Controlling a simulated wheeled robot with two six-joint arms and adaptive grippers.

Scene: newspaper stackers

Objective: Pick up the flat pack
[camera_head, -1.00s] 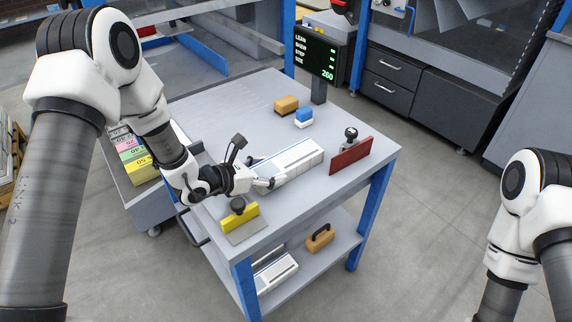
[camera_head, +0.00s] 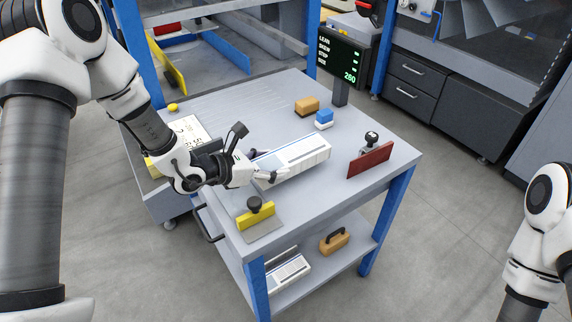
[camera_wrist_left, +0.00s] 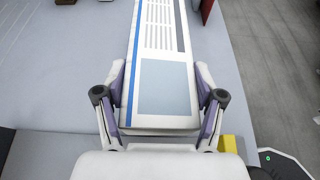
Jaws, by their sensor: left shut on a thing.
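The flat pack (camera_head: 297,163) is a long white bundle with grey printed lines and a blue stripe, over the middle of the grey table (camera_head: 235,112). My left gripper (camera_head: 272,177) is shut on its near left end, one finger on each side. In the left wrist view, the pack (camera_wrist_left: 163,85) lies between the two fingertips of my left gripper (camera_wrist_left: 160,98), with its grey panel nearest to me. I cannot tell clearly whether its underside touches the table. My right arm shows at the right edge; its gripper is out of view.
A yellow-edged tool (camera_head: 256,213) stands near the front left corner, a red upright plate (camera_head: 370,160) at the right edge. Orange (camera_head: 307,105) and blue (camera_head: 324,118) blocks and a display (camera_head: 337,62) are behind. The lower shelf holds another white bundle (camera_head: 287,272).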

